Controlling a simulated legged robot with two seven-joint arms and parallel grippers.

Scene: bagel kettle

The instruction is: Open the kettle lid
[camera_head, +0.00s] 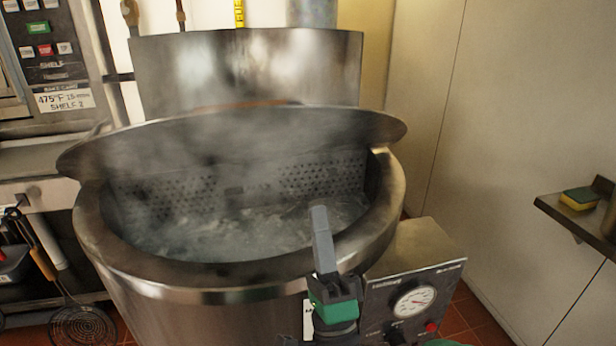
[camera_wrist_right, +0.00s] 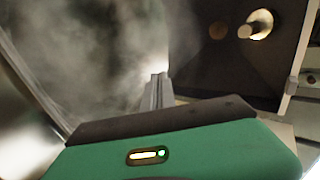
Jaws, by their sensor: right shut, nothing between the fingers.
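The large steel kettle (camera_head: 240,291) stands in the middle of the head view, with steaming water and a perforated inner wall showing inside. Its round lid (camera_head: 250,130) is tilted up at the back of the kettle, leaving the front of the opening uncovered. My right gripper (camera_head: 319,212) is over the kettle's front right rim, fingers together and empty, apart from the lid. In the right wrist view its fingers (camera_wrist_right: 157,90) point into steam. My left gripper is not in view.
A control box with a dial gauge (camera_head: 414,301) sits at the kettle's right front. A shelf with a sponge (camera_head: 579,198) juts from the right wall. A wire skimmer (camera_head: 82,325) hangs at the lower left. An oven panel (camera_head: 50,60) stands at the upper left.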

